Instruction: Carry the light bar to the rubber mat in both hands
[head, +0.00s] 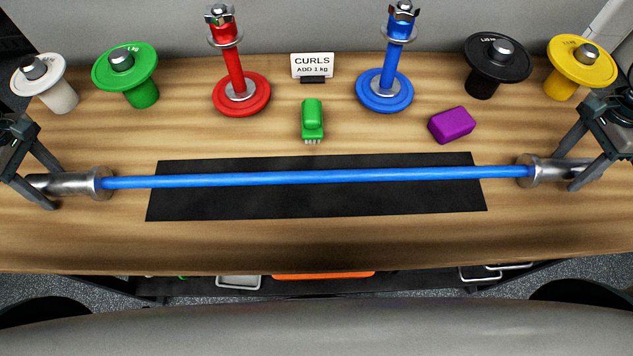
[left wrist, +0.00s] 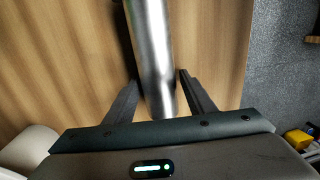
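The light bar has a blue shaft (head: 320,178) and a grey metal sleeve at each end. It lies across the picture over the black rubber mat (head: 315,207), about parallel to its long edges, with both sleeves beyond the mat's ends. Any contact between shaft and mat is hard to tell. My left gripper (head: 54,188) has its fingers on either side of the left sleeve. The left wrist view shows that sleeve (left wrist: 153,50) between the fingers (left wrist: 158,85), with a thin gap on the right. My right gripper (head: 563,173) straddles the right sleeve, its near fingertip apart from it.
Behind the mat stand red (head: 242,92) and blue (head: 385,90) posts, a CURLS sign (head: 312,66), a green brush (head: 312,118) and a purple block (head: 452,125). White, green, black and yellow plates stand at the sides. The wooden table's front strip (head: 310,243) is clear.

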